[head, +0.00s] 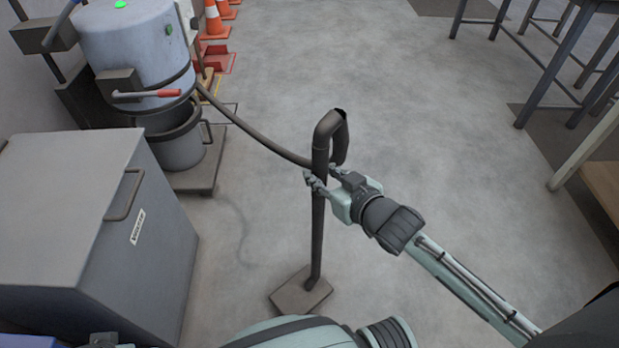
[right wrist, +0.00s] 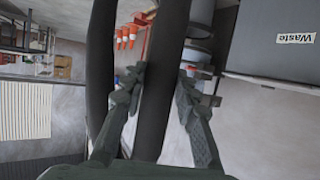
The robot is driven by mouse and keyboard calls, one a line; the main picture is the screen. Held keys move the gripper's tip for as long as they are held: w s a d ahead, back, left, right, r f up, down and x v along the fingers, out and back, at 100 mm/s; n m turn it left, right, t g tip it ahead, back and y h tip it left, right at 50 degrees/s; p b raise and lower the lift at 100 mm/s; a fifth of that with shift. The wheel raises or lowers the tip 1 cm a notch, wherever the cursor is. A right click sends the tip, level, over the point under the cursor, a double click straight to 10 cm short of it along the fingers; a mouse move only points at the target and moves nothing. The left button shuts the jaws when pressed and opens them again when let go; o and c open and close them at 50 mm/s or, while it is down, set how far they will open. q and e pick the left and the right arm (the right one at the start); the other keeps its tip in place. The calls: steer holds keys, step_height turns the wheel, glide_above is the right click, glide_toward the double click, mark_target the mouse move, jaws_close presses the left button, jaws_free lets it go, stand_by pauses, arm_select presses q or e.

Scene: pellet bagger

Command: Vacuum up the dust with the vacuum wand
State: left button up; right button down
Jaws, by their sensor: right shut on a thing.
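The dark vacuum wand (head: 318,225) stands upright in the head view, with a hooked top and a wide flat floor head (head: 300,292) on the concrete. A hose (head: 255,135) runs from it to the blue-grey vacuum unit (head: 140,45) at the upper left, which has a green light on top. My right gripper (head: 325,180) is shut around the wand's tube below the hook. In the right wrist view the tube (right wrist: 158,95) passes between the two fingers. I cannot make out distinct dust; the floor shows only faint darker patches.
A grey waste bin (head: 70,190) with a handle stands at the left. Orange cones (head: 213,18) stand at the back. Metal table legs (head: 545,85) and a wooden-shelved bench (head: 605,180) are at the right. The middle floor (head: 430,110) is clear.

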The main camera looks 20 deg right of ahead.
steer(key=w+d+r, duration=0.1)
steer(key=w+d, duration=0.1)
steer(key=d, duration=0.3)
steer(key=shift+w+d, duration=0.25)
stand_by(0.9)
